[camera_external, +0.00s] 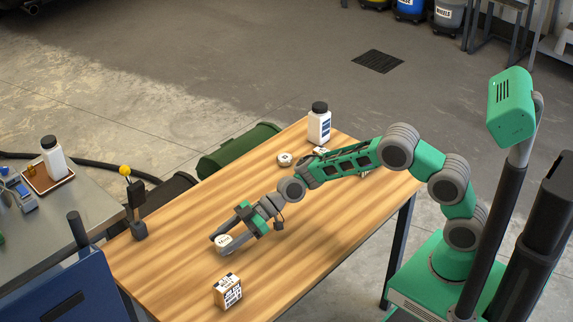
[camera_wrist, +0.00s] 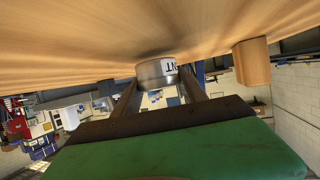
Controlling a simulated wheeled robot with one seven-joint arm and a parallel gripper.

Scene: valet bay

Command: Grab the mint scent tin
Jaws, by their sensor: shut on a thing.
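A small round tin (camera_external: 223,241) with a white label is at the end of my gripper, over the left part of the wooden table. Two other small round tins (camera_external: 285,159) (camera_external: 320,151) lie near the table's back, beside my arm.
A cardboard box (camera_external: 227,291) with black print stands on the table (camera_external: 180,273) in front of my gripper. A white bottle with a black cap (camera_external: 319,124) stands at the back corner. A black stand with a yellow knob (camera_external: 135,205) is at the left edge.

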